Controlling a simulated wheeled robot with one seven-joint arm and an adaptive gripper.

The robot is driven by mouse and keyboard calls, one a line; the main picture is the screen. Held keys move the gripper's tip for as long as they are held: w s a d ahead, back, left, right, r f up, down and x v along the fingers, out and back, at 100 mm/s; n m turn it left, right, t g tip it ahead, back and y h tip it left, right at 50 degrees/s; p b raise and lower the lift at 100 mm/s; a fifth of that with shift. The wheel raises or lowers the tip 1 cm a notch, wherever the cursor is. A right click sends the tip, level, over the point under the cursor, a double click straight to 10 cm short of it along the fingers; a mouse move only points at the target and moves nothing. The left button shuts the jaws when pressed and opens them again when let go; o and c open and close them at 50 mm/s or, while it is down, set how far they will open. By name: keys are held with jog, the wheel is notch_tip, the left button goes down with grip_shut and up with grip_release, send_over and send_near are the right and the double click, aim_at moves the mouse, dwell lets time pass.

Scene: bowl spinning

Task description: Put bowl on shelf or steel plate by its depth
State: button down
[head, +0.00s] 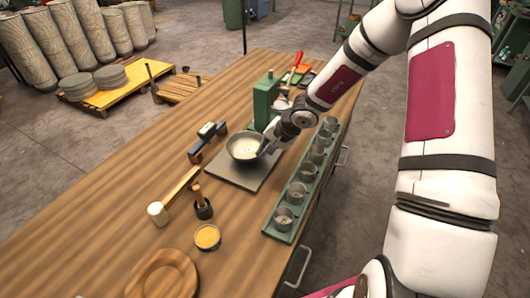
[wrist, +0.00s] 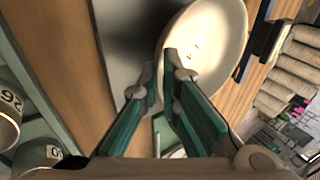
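A pale bowl (head: 243,148) with small marks on its inner bottom is at the steel plate (head: 258,178) on the wooden workbench. Whether it rests on the plate or hangs just above it, I cannot tell. My gripper (head: 268,147) reaches it from the right at its rim. In the wrist view, my gripper (wrist: 158,72) has its fingertips close together across the bowl's wall, one inside the bowl (wrist: 222,38) and one outside; it looks shut on the rim. The plate (wrist: 128,35) lies beside the bowl there. No shelf is clearly identifiable.
A green tray (head: 275,235) with several metal cups runs along the bench's right edge. A green post device (head: 265,103) stands behind the bowl.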

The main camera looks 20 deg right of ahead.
jog(key=shift+f, duration=0.7)
jog(key=c, duration=1.8)
grip_release()
jog(key=shift+s, duration=0.1)
jog(key=shift+r, duration=0.1)
